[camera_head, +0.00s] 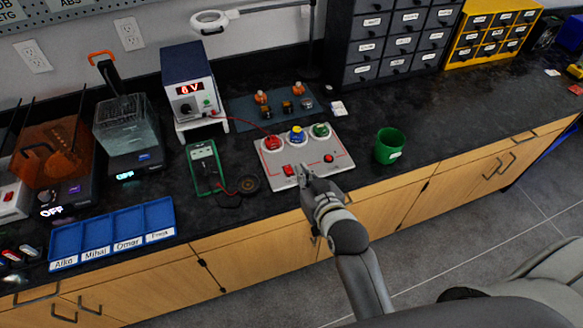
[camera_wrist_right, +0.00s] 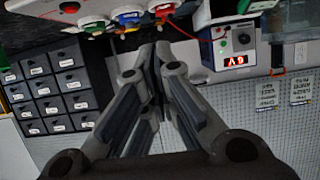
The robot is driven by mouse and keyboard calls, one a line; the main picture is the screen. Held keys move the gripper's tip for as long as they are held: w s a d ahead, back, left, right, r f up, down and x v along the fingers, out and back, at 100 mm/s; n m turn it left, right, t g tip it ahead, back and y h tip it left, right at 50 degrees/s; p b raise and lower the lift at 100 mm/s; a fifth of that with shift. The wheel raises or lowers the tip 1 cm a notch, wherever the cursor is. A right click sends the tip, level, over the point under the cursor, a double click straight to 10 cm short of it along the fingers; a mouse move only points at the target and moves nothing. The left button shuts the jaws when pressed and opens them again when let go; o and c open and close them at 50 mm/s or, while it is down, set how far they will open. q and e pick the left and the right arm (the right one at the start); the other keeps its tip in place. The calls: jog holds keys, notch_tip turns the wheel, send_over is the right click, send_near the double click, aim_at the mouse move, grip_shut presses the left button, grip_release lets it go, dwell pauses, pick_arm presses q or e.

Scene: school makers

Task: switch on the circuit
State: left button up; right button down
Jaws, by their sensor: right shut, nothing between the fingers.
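The circuit panel (camera_head: 342,163) is a light grey board on the dark worktop. Along its back are a red (camera_head: 272,142), a blue-and-yellow (camera_head: 297,134) and a green (camera_head: 320,130) round part. A red rocker switch (camera_head: 288,170) sits at its front left and a red round button (camera_head: 328,158) at its front right. My right gripper (camera_head: 304,174) is shut and empty at the panel's front edge, between switch and button. Contact cannot be told. The wrist view shows the closed fingers (camera_wrist_right: 154,48) below the panel (camera_wrist_right: 185,25), picture upside down. My left gripper is not in view.
A power supply (camera_head: 187,75) reading about 6 V stands behind left, with a red lead towards the panel. A green multimeter (camera_head: 205,168) lies left. A green cup (camera_head: 389,146) stands right. A blue labelled tray (camera_head: 112,226) is front left. The worktop farther right is mostly clear.

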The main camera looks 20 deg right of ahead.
jog(key=p, duration=0.1)
send_over(288, 170)
jog(key=s, duration=0.2)
notch_tip(288, 170, down, 4)
jog(key=shift+w+d+r, duration=0.1)
jog(key=shift+d+r, duration=0.05)
jog(key=shift+r, duration=0.05)
jog(key=f, duration=0.2)
jog(key=shift+s+f+p, duration=0.25)
jog(key=shift+f+p, duration=0.05)
jog(key=shift+f, duration=0.05)
jog(key=shift+s+f, duration=0.15)
jog(key=shift+f, duration=0.55)
